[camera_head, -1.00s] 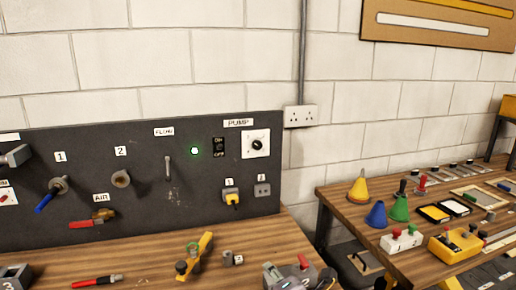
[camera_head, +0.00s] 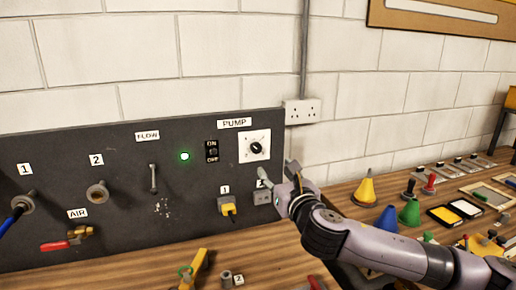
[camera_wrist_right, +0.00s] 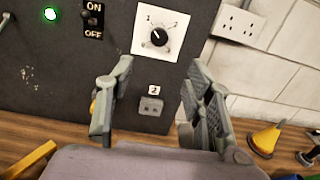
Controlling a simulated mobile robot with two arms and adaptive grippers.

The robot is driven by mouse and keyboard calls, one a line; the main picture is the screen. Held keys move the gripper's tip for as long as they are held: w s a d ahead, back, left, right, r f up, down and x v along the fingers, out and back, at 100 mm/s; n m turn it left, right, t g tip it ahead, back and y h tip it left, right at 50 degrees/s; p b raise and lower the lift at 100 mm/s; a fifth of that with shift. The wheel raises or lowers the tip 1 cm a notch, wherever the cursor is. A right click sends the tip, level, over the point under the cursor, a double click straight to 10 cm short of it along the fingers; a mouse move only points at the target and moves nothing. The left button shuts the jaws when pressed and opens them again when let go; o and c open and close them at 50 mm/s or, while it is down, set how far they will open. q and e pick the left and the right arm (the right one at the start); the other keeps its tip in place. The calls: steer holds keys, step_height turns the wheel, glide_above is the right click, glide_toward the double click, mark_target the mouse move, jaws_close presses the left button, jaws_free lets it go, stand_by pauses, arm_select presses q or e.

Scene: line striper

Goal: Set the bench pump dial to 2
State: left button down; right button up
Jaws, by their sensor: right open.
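The pump dial (camera_head: 256,148) is a black knob on a white square plate, under the PUMP label (camera_head: 234,123) on the dark panel. My right gripper (camera_head: 276,174) is in front of the panel, just below and right of the dial plate, apart from the knob. In the right wrist view its two fingers (camera_wrist_right: 155,100) are spread with nothing between them. My left gripper is not in view.
Left of the dial are an ON/OFF switch (camera_head: 212,152) and a lit green lamp (camera_head: 185,156). Below it are a yellow plug (camera_head: 229,209) and socket 2 (camera_wrist_right: 151,106). A wall outlet (camera_head: 302,111) is to the right. Coloured cones stand on the right bench (camera_head: 350,198).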

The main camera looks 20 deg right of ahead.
mark_target(257, 149)
steer(key=w+p, duration=0.2)
steer(key=w, duration=1.1)
steer(key=shift+w+f, duration=0.15)
steer(key=shift+w, duration=0.8)
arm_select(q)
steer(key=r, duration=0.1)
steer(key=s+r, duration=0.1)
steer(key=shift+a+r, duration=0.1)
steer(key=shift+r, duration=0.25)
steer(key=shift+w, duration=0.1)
arm_select(e)
steer(key=shift+c, duration=0.3)
steer(key=c, duration=0.4)
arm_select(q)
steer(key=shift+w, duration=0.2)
arm_select(e)
jaws_close()
